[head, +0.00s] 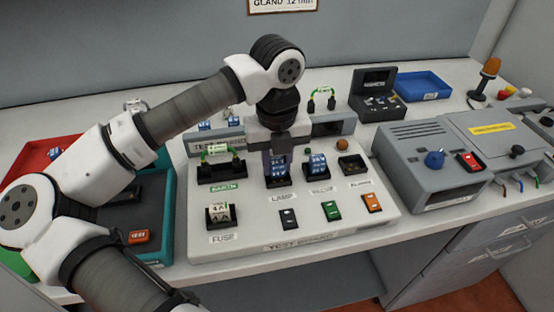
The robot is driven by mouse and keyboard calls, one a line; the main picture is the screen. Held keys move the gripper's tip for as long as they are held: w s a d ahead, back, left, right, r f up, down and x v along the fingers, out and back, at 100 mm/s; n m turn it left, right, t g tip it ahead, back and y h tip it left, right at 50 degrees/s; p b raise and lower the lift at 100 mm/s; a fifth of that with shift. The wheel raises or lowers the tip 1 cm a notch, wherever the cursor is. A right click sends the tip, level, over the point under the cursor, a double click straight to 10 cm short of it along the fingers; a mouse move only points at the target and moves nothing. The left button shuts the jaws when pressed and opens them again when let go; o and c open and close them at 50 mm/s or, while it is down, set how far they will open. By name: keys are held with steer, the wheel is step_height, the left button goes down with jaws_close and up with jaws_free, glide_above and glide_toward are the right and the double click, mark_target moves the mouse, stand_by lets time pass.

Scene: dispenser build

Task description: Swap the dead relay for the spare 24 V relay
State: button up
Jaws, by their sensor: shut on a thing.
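A blue relay (277,168) with white markings stands upright at the LAMP socket of the test board (255,240). My gripper (278,157) points straight down and is shut on this relay, with a finger on each side. I cannot tell whether the relay is fully seated or slightly raised. A second blue relay (317,163) sits in the socket to the right. The rightmost socket (352,166), at ALARM, looks empty. More blue relays (205,125) show behind the board, partly hidden by my arm. The relay markings are too small to read surely.
A green-wired earth link (219,152) and a fuse (218,214) sit on the board's left. A teal tray (166,205) and a red tray (28,158) lie left. A blue tray (422,84) and open black case (376,84) stand behind. A grey unit (425,145) stands right.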

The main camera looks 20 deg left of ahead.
steer(key=shift+s+f+b, duration=0.1)
steer(key=shift+f+b, duration=0.3)
steer(key=shift+b, duration=0.3)
stand_by(1.0)
steer(key=o, duration=1)
steer(key=shift+d+f, duration=0.1)
steer(key=shift+d, duration=0.05)
steer(key=shift+s+a, duration=0.1)
steer(key=shift+a, duration=0.1)
steer(key=shift+c, duration=1)
